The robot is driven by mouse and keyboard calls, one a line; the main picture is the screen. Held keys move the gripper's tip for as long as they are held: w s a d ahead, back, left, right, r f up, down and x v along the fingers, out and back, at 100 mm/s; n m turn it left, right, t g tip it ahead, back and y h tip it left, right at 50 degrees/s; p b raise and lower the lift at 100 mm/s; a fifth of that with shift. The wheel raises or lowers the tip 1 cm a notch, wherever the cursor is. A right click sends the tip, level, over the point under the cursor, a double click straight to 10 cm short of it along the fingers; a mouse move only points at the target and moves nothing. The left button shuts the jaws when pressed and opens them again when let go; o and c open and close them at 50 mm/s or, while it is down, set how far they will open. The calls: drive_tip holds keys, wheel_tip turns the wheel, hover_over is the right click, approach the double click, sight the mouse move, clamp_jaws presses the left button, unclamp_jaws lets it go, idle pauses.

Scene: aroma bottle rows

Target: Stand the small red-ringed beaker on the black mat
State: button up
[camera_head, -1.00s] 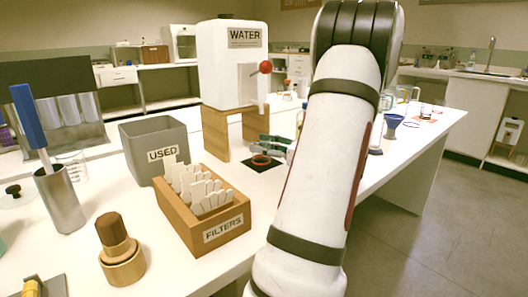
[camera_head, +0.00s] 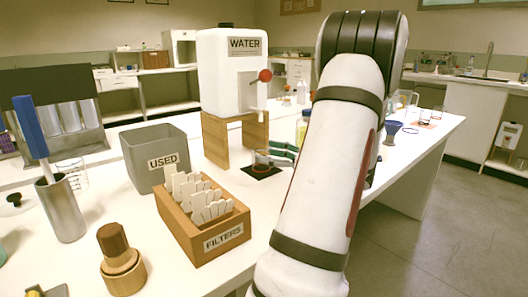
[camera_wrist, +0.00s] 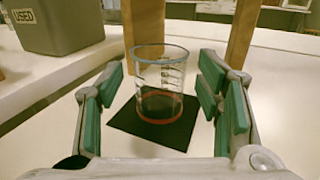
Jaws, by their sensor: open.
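The small clear beaker (camera_wrist: 160,88) with a red ring near its base stands upright on the black mat (camera_wrist: 189,128) in the wrist view. In the head view the beaker (camera_head: 260,161) is small and partly hard to make out on the mat (camera_head: 262,174). My gripper (camera_wrist: 162,92) is open, with its green finger pads on either side of the beaker and visible gaps between pads and glass. In the head view my gripper (camera_head: 283,150) is beside the beaker, partly hidden by my arm.
The white water dispenser (camera_head: 221,72) stands on a wooden stand (camera_head: 215,139) behind the mat. A grey USED bin (camera_head: 142,164) and a wooden FILTERS box (camera_head: 207,244) are to the left and front. A blue funnel (camera_head: 391,131) and glassware stand at the right.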

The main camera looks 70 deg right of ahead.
drive_tip(key=s+p, duration=0.1)
drive_tip(key=s, duration=0.2)
drive_tip(key=s+p, duration=0.1)
drive_tip(key=s, duration=0.2)
drive_tip(key=s+a+p, duration=0.1)
drive_tip(key=s, duration=0.2)
drive_tip(key=shift+s, duration=0.4)
